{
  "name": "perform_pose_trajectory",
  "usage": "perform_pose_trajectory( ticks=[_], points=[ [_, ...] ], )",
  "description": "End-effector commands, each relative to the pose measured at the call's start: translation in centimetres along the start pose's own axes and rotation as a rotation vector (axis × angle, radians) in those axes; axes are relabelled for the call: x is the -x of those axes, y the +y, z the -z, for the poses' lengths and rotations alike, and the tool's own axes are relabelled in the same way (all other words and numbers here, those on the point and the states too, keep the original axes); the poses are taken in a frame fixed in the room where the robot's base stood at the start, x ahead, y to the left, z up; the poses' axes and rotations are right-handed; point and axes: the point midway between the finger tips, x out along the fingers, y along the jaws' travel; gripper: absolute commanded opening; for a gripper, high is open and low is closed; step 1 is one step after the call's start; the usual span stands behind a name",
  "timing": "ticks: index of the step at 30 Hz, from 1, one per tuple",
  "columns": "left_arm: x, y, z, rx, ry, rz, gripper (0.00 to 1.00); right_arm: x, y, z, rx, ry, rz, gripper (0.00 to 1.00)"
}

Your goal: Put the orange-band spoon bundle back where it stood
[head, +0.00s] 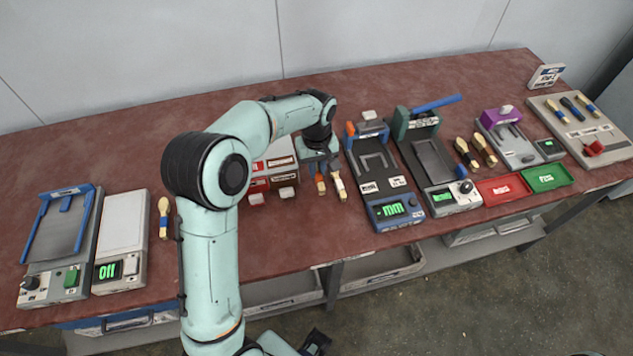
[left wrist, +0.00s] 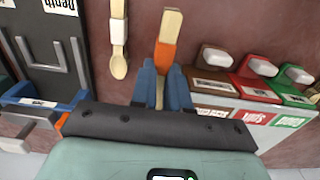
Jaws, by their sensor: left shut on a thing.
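The orange-band spoon bundle (left wrist: 168,50) is between the two fingers of my left gripper (left wrist: 162,78) in the left wrist view. The gripper is shut on it, below its orange band, and the pale wooden end sticks out past the fingers. In the head view my left gripper (head: 318,163) points down over the table, and the orange-band bundle (head: 320,186) shows just in front of it. I cannot tell whether the bundle touches the table. My right gripper is not in view.
A white-band spoon (head: 338,184) lies close beside the held bundle. A block with coloured labels (head: 283,161) stands to the left, a grey gauge device (head: 379,175) to the right. Scales and presses fill both sides; the table's back left (head: 70,135) is clear.

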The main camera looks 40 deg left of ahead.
Motion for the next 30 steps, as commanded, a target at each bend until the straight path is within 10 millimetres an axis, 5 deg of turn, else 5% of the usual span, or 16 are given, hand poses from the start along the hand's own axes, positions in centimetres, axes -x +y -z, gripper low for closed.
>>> perform_pose_trajectory(
  ticks=[15,28,29,30],
  points=[
    [-5.9,0.0,0.0,0.0,-0.002,0.001,0.0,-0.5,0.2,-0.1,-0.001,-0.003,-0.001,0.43],
    [-6.7,0.0,0.0,0.0,0.0,-0.001,0.0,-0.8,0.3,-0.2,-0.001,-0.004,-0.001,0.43],
    [-6.6,0.1,0.0,0.0,0.001,-0.001,0.25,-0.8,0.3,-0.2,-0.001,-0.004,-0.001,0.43],
    [-6.6,0.1,0.0,0.0,0.001,-0.001,0.38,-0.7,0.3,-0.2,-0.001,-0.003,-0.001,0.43]
  ],
)
